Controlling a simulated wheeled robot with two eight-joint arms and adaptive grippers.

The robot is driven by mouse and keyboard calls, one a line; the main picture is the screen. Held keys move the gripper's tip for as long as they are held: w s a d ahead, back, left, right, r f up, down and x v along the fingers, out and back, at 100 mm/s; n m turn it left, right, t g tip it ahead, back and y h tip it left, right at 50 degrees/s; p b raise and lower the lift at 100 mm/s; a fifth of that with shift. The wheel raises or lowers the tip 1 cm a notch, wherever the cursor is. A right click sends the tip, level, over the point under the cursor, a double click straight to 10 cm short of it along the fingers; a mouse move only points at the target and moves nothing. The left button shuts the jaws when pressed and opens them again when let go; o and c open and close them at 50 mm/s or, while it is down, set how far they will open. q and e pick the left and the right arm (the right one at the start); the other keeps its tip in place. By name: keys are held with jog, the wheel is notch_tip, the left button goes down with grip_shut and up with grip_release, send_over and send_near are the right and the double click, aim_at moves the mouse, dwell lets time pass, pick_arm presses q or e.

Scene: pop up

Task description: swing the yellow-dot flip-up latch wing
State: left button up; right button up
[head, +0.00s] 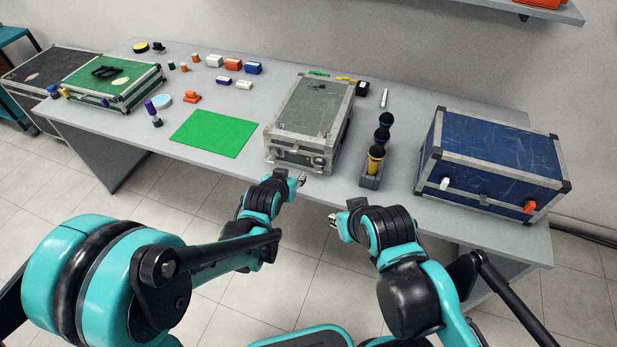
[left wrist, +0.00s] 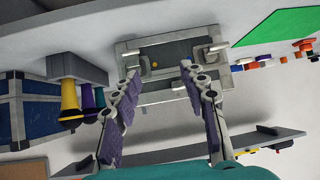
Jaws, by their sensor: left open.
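The grey metal-edged case (head: 312,108) stands near the front edge of the table, its latched front side facing me. In the left wrist view its front (left wrist: 178,50) lies ahead, beyond my fingertips. A small yellow dot (left wrist: 155,65) shows on that side, between my fingers in the picture. The wing's exact shape and angle are too small to tell. My left gripper (head: 299,180) is just in front of the case, open and empty; its spread fingers also show in the left wrist view (left wrist: 160,72). My right gripper (head: 334,221) is in front of the table, apart from the case; its jaws are unclear.
A rack (head: 370,182) with several dark and yellow-handled tools stands right of the case. A blue case (head: 490,160) is farther right. A green mat (head: 214,133) lies to the left, and a green case (head: 112,82) is at the far left. Small blocks lie behind the mat.

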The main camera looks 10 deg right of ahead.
pick_arm(q)
jog(key=h, duration=0.1)
send_near(317, 172)
jog(key=shift+m, duration=0.4)
jog(key=b+x, duration=0.2)
jog(key=x, duration=0.7)
jog(key=shift+s+f, duration=0.1)
jog(key=c, duration=0.8)
pick_arm(e)
jog(key=shift+s+d+f, duration=0.1)
jog(key=shift+d+f, duration=0.05)
jog(key=shift+f, duration=0.35)
jog(key=shift+d+f, duration=0.15)
jog(key=shift+f, duration=0.3)
